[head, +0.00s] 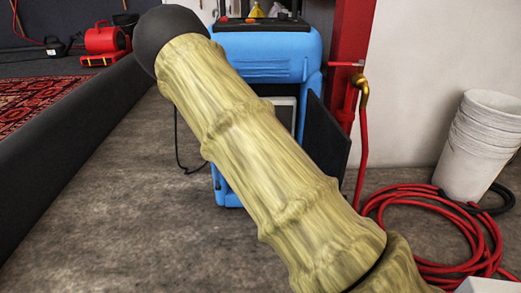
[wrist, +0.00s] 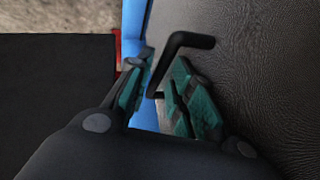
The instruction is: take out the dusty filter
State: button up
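A blue machine (head: 265,55) stands behind my arm in the head view, its dark door (head: 327,138) swung open on the right. A strip of a pale-framed panel (head: 286,104) shows in its front opening; my arm hides most of it. In the wrist view a grey, grainy panel (wrist: 265,70), apparently the dusty filter, fills the right side. A black bent handle (wrist: 185,40) stands out from it. My gripper (wrist: 162,88) is open, with the handle's lower end between its teal-padded fingers. I cannot tell whether they touch it. My gripper is hidden in the head view.
A dark flat panel (wrist: 55,100), likely the open door, lies close left of my gripper. A red post (head: 351,60), a coiled red hose (head: 425,235) and stacked white buckets (head: 478,145) stand right.

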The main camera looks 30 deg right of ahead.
jog(key=shift+b+x, duration=0.3)
jog(key=shift+x, duration=0.6)
jog(key=shift+c, duration=0.4)
grip_shut()
jog(key=shift+r, duration=0.2)
